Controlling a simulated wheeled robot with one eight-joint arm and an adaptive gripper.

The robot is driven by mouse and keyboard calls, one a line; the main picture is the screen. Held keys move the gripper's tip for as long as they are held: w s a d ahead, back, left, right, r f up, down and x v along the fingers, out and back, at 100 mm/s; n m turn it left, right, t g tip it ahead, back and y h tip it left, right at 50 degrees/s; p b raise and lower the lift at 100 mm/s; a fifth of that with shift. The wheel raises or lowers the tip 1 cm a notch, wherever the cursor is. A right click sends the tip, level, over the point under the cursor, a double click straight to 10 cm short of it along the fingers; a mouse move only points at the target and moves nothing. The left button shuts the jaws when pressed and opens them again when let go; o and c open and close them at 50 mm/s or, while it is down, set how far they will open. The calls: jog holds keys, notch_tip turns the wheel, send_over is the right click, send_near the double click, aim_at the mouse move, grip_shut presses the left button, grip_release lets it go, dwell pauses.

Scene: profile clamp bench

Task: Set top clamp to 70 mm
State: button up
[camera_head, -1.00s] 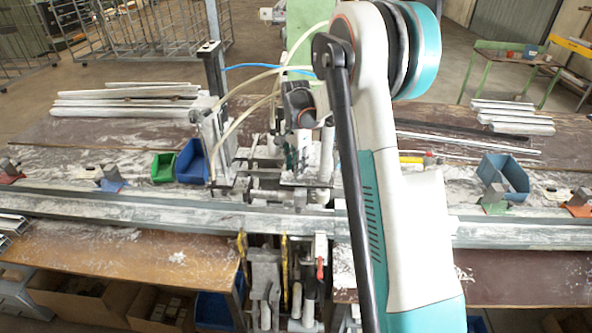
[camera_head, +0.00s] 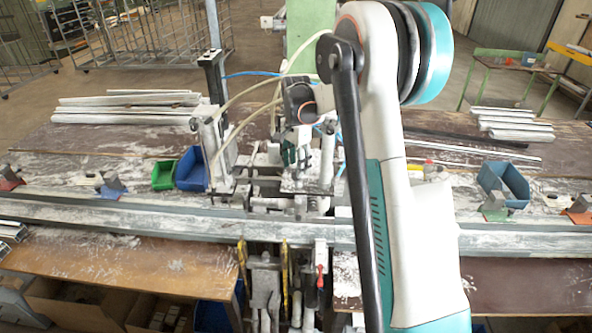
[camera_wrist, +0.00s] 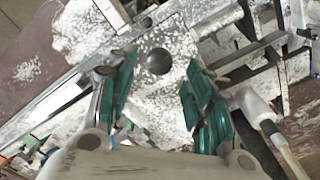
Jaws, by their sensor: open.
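The clamp station (camera_head: 265,190) stands mid-bench, with metal posts, rods and hoses. My gripper (camera_head: 297,155) is over its right part, pointing down and partly hidden by my arm. In the wrist view my gripper (camera_wrist: 161,75) has its two teal fingers spread apart. A dark round knob (camera_wrist: 158,61) shows between the fingertips, on a plate (camera_wrist: 160,35) speckled with white chips. The fingers look clear of the knob, and nothing is held. I cannot make out a millimetre scale or which part is the top clamp.
A long metal profile rail (camera_head: 130,216) runs across the bench front. A green bin (camera_head: 163,175) and a blue bin (camera_head: 191,168) stand left of the station. Another blue bin (camera_head: 504,184) is at right. Hoses and a tall post (camera_head: 212,80) rise close by.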

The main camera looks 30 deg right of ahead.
notch_tip(320, 180, up, 9)
dwell(0.3)
jog(key=shift+a, duration=0.1)
dwell(0.4)
jog(key=s+a+n+t+b, duration=0.5)
jog(key=s+a+n+b, duration=0.6)
jog(key=s+a, duration=0.85)
jog(key=s+f+n+b, duration=0.1)
jog(key=s+f+b, duration=0.3)
jog(key=f, duration=0.2)
jog(key=s+f+n+t+b, duration=0.1)
jog(key=s+f+n+b, duration=0.1)
jog(key=f, duration=0.5)
jog(key=s+f+n+t+b, duration=0.1)
jog(key=s+f+b, duration=0.4)
jog(key=f+b, duration=0.1)
jog(key=shift+s+f+n+b, duration=0.3)
jog(key=shift+f+n+b, duration=0.1)
jog(key=shift+f, duration=0.15)
jog(key=shift+d, duration=0.1)
jog(key=shift+c, duration=0.2)
